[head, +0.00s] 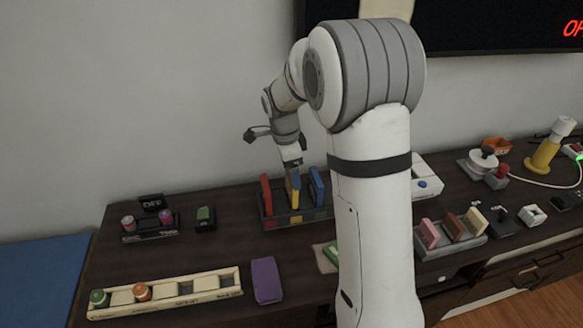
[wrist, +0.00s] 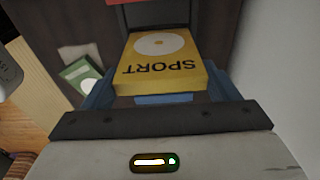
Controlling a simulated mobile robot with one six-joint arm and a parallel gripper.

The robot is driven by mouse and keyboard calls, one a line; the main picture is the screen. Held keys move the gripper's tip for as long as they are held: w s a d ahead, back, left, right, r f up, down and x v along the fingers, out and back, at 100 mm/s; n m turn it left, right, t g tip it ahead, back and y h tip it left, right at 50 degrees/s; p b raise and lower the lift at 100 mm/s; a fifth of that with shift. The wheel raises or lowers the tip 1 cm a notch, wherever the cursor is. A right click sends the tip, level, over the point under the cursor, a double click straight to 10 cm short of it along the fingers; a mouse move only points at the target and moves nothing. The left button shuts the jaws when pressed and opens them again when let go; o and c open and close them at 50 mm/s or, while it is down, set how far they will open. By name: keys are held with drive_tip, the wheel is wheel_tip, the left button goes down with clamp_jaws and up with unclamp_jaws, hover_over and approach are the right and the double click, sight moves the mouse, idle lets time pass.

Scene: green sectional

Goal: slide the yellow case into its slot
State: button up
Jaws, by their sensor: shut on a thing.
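The yellow case (head: 294,192) stands upright in the middle of a dark rack (head: 283,214), between a red case (head: 266,195) and a blue case (head: 316,187). My gripper (head: 292,166) is above the rack and shut on the yellow case's upper end. In the wrist view the yellow case (wrist: 165,66), marked SPORT with a pale disc, sits between the two fingers of my gripper (wrist: 160,92). The rack front carries red, yellow and blue marks. I cannot tell how deep the case's lower end sits in the slot.
A purple block (head: 266,280) and a cream tray (head: 165,293) with round pieces lie at the front left. A second rack (head: 455,243) with several cases stands to the right. A green item (wrist: 82,76) lies near the rack. My arm hides the table's middle.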

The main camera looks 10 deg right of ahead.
drive_tip(key=shift+f+b, duration=1.75)
drive_tip(key=shift+f, duration=0.7)
drive_tip(key=o, duration=1.2)
drive_tip(key=r, duration=0.5)
drive_tip(key=a+r, duration=0.1)
drive_tip(key=r, duration=0.1)
drive_tip(key=shift+r, duration=0.35)
